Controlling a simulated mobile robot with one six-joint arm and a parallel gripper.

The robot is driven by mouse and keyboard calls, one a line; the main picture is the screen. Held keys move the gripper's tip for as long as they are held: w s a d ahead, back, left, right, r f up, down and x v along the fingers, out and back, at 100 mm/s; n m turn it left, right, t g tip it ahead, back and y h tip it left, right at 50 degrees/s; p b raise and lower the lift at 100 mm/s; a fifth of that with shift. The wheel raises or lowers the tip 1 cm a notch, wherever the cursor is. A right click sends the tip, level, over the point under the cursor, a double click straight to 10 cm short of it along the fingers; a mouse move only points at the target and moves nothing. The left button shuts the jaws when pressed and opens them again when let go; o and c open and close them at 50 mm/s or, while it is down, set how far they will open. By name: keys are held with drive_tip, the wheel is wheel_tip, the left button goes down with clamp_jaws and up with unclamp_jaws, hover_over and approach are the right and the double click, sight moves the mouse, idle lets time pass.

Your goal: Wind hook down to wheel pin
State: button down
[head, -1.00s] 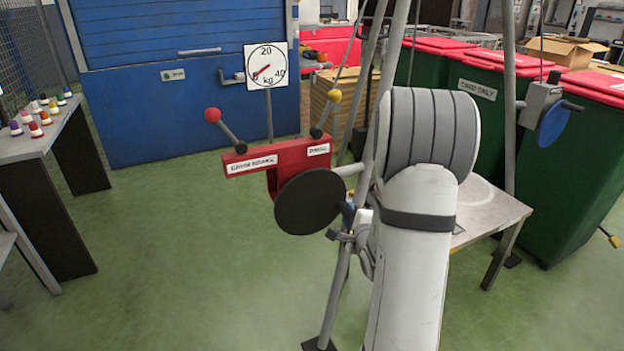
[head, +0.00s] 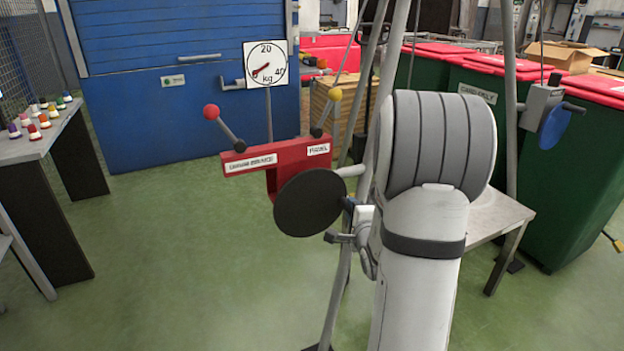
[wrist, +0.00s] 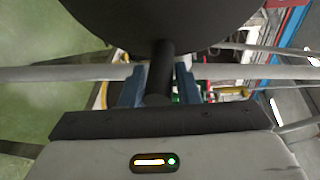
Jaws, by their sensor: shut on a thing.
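A black disc (head: 309,203) sits on the side of the red lever block (head: 262,160), at the tripod frame. The disc also fills the top of the wrist view (wrist: 160,20). A dark round handle (wrist: 160,75) sticks out from it toward my gripper. My gripper (wrist: 159,85) is shut on this handle, with a blue finger on each side. In the head view my gripper (head: 347,215) is partly seen beside the disc. I cannot make out the hook or the wheel pin; my arm covers much of the space under the frame.
A kg dial (head: 265,64) stands above the red block, its needle at the lower left. A grey box with a blue disc (head: 553,127) is on the right frame leg. A low metal table (head: 490,214) stands behind my arm. Green floor is free at left.

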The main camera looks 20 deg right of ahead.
drive_tip(key=c, duration=1)
unclamp_jaws()
drive_tip(key=shift+s, duration=0.1)
drive_tip(key=s+b, duration=0.7)
drive_tip(key=shift+s+b, duration=0.3)
drive_tip(key=shift+s, duration=0.1)
